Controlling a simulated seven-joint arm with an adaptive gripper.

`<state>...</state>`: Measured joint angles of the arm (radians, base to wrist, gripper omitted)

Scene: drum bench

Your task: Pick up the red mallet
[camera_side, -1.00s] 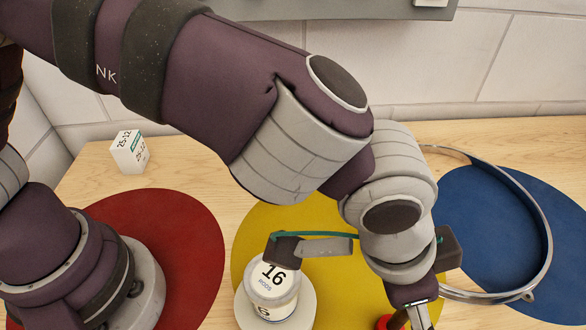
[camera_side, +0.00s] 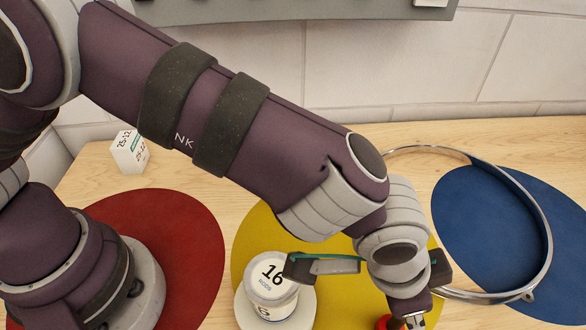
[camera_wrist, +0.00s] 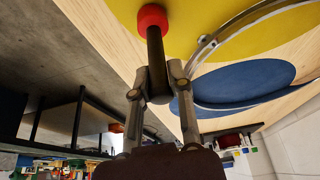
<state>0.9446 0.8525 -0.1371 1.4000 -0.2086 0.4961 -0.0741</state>
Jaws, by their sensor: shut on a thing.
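The red mallet has a red head (camera_wrist: 152,17) and a dark handle (camera_wrist: 155,48). In the wrist view the head lies against the yellow mat at the top, and the handle runs down between the fingers. My gripper (camera_wrist: 157,75) is shut on the handle, below the head. In the side view the red head (camera_side: 388,322) just shows at the bottom edge beside my gripper (camera_side: 415,321), and the rest of the mallet is cut off or hidden. I cannot tell whether the mallet touches the bench.
A white tub marked 16 (camera_side: 270,278) stands on the yellow mat (camera_side: 345,290), left of my wrist. A metal hoop (camera_side: 547,225) lies partly over the blue mat (camera_side: 495,230) at right. A red mat (camera_side: 205,240) and a white box (camera_side: 129,152) are at left.

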